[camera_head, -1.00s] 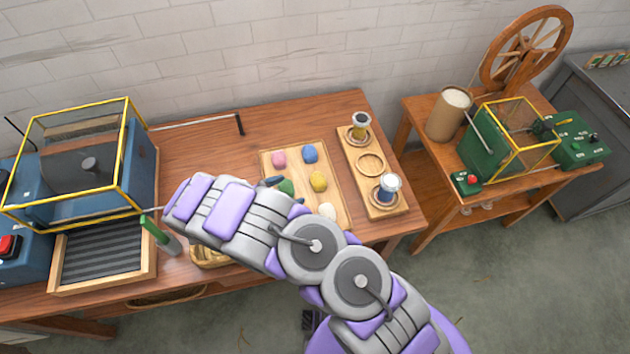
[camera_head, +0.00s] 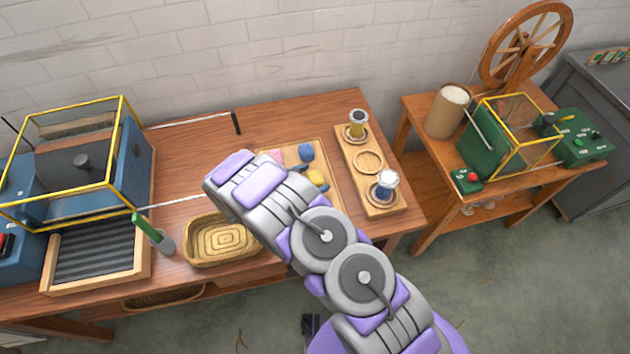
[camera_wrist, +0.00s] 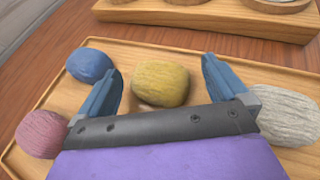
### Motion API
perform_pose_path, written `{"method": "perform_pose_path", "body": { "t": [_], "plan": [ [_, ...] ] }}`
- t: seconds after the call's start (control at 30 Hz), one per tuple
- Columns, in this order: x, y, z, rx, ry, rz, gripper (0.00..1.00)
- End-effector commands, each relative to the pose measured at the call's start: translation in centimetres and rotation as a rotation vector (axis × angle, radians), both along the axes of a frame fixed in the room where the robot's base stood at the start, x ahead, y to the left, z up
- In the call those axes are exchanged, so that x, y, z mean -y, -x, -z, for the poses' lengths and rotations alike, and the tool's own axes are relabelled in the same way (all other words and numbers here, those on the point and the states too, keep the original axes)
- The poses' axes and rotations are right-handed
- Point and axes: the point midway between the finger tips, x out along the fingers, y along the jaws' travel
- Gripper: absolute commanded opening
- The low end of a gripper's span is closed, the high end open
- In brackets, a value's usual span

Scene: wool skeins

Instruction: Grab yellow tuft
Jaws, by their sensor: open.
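The yellow tuft (camera_wrist: 161,83) lies on the wooden tray (camera_wrist: 135,49), between the two blue fingers of my gripper (camera_wrist: 162,88) in the wrist view. The fingers are spread, with a gap on each side of the tuft. A blue tuft (camera_wrist: 90,65) lies just left of the left finger, and a pink tuft (camera_wrist: 41,133) lies lower left. A white tuft (camera_wrist: 286,115) lies right of the right finger.
A wooden holder (camera_head: 366,180) with two spools stands right of the tray. A woven basket (camera_head: 221,243) and a green-handled brush (camera_head: 150,230) are at the front of the table. A yellow-framed blue machine (camera_head: 75,165) stands at the left.

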Motion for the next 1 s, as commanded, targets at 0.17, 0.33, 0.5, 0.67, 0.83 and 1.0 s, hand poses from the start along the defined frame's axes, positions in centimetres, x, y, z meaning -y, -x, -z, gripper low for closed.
{"method": "perform_pose_path", "body": {
  "t": [0.17, 0.33, 0.5, 0.67, 0.83, 1.0],
  "plan": [
    [0.21, 0.04, 0.65, -0.010, 0.006, 0.005, 1.00],
    [0.06, 0.07, 0.71, -0.011, 0.007, 0.003, 0.90],
    [0.15, 0.07, 0.73, -0.013, 0.006, 0.003, 0.74],
    [0.27, 0.10, 0.71, -0.012, 0.005, 0.004, 0.59],
    [0.37, 0.11, 0.69, -0.011, 0.005, 0.005, 0.54],
    [0.42, 0.11, 0.68, -0.012, 0.004, 0.006, 0.54]
  ]
}}
